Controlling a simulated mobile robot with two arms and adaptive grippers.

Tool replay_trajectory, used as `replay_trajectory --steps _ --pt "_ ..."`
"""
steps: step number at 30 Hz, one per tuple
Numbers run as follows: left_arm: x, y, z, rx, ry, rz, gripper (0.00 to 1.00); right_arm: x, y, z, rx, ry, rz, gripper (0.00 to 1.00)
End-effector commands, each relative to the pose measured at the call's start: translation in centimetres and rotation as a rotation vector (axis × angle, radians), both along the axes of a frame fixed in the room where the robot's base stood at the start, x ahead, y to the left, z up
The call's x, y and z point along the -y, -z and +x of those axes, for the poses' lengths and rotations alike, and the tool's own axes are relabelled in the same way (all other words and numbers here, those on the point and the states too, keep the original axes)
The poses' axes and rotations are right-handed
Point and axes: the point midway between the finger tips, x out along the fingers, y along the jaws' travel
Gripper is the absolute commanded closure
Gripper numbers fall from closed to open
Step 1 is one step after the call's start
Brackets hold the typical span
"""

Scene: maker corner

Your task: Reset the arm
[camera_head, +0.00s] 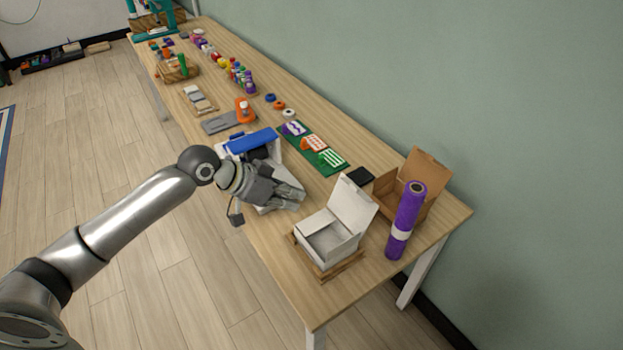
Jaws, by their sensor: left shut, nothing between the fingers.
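My left arm comes in from the lower left and reaches to the near edge of the table. My left gripper (296,198) is shut and empty, over a white and blue device (252,142) and just left of an open white box (327,240). The gripper hides part of the device and of the table behind it. My right gripper does not show.
A long wooden table (345,290) runs along the green wall. A purple roll (405,220) stands upright before an open cardboard box (432,172). A green mat (327,160) bears small printed pieces. An orange tape dispenser (244,110) and several small bottles lie farther back.

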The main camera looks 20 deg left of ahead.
Motion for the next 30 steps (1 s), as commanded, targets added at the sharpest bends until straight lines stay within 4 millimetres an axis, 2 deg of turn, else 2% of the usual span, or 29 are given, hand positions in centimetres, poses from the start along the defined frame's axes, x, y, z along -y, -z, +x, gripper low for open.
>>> replay_trajectory --steps 5,8,11,15,18,24,30 --pt "0.0 0.0 -0.2 -0.001 0.002 0.001 1.00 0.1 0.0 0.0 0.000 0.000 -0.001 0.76" --pt "1.0 1.2 -1.3 -0.013 0.017 0.013 1.00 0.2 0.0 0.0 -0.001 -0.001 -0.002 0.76" --pt "3.0 3.7 -3.8 -0.032 0.041 0.043 1.00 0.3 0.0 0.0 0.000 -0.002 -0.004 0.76" --pt "5.7 7.6 -8.9 -0.064 0.040 0.112 1.00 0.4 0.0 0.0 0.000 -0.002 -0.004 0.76" --pt "6.4 9.5 -12.5 -0.090 -0.008 0.167 1.00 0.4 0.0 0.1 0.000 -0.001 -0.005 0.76" --pt "5.0 11.5 -18.2 -0.167 -0.160 0.271 1.00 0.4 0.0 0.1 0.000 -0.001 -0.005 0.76" --pt "2.5 12.1 -22.7 -0.252 -0.301 0.355 1.00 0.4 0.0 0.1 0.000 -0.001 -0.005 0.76"
